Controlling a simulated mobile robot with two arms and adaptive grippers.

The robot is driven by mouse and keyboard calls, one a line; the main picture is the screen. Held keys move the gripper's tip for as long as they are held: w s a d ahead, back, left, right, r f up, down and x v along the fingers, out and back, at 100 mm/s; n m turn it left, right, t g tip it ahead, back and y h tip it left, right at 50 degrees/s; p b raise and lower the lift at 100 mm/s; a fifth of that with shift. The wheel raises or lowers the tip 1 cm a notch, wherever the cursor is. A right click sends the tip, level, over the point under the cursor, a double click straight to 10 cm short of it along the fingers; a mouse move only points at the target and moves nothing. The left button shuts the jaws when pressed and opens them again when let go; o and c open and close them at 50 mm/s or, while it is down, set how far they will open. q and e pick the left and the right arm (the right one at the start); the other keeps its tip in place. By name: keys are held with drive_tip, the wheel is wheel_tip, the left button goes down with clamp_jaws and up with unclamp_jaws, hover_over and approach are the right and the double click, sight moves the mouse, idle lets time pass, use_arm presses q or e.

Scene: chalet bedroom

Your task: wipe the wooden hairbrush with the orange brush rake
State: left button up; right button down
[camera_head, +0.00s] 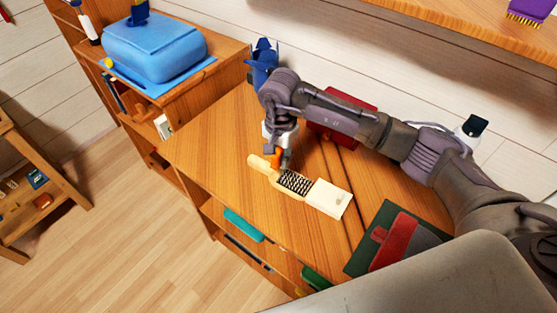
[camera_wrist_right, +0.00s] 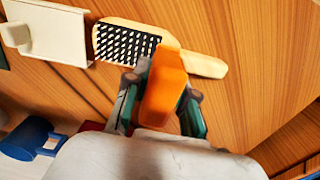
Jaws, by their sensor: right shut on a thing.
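The wooden hairbrush (camera_head: 295,181) lies bristles up on the wooden dresser top, its pale handle toward the left in the head view. In the right wrist view the hairbrush (camera_wrist_right: 125,42) shows its dark bristle pad with light tips. My right gripper (camera_head: 278,160) is above the hairbrush, near where handle meets head. It is shut on the orange brush rake (camera_wrist_right: 165,85), whose orange body also shows in the head view (camera_head: 276,158). The rake's lower end overlaps the brush in the wrist view; I cannot tell whether they touch. My left gripper is not in view.
A white holder (camera_head: 328,198) sits at the brush head's end. A red and grey item on a dark green mat (camera_head: 372,241) lies at right. The dresser's left part is clear.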

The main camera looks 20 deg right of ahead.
sight(280, 149)
drive_tip(key=shift+r+p, duration=0.3)
drive_tip(key=shift+r, duration=0.65)
drive_tip(key=shift+w+r+p, duration=0.2)
drive_tip(key=shift+r+p, duration=0.15)
drive_tip(key=shift+r, duration=0.35)
drive_tip(key=shift+s+r, duration=0.15)
drive_tip(key=shift+r, duration=0.5)
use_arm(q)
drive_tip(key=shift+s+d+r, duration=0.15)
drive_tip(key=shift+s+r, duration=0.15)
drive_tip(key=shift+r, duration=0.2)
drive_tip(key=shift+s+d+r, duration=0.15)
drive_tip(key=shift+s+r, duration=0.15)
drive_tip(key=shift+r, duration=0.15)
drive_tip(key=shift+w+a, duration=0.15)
